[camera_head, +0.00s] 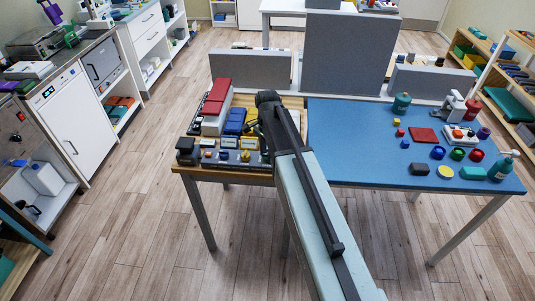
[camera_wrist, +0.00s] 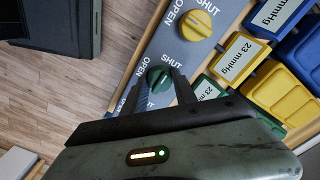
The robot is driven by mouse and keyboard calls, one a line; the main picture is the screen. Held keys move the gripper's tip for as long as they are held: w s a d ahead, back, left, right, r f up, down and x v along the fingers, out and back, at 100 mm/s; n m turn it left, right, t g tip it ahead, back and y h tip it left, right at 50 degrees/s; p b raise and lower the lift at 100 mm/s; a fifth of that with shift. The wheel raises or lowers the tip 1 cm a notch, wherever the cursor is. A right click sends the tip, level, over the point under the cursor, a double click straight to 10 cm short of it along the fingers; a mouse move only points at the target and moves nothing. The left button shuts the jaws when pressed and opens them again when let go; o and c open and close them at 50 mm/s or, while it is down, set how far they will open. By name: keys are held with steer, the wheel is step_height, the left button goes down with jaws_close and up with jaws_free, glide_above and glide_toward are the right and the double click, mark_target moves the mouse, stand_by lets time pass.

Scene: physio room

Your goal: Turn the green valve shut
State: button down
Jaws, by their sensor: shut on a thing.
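The green valve (camera_wrist: 158,78) is a round dark-green knob on a grey panel (camera_wrist: 179,52) in the wrist view. White OPEN and SHUT labels stand beside it, with SHUT toward the upper right and OPEN to the left. My gripper (camera_wrist: 161,83) has its two dark fingers on either side of the knob and is shut on it. The fingers hide part of the knob, and its exact pointing is hard to tell. In the head view my arm covers part of the bench, and the jaws cannot be made out.
A yellow valve (camera_wrist: 197,25) with its own labels sits just above on the panel. A yellow-framed 23 mmHg sign (camera_wrist: 237,57) and yellow bins (camera_wrist: 280,97) lie close on the right. A blue table (camera_head: 350,160) with small objects adjoins the bench; wooden floor (camera_head: 140,230) is free at left.

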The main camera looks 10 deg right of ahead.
steer(key=c, duration=1)
jaws_free()
step_height(320, 180, up, 8)
steer(key=p, duration=0.8)
steer(key=shift+f, duration=0.1)
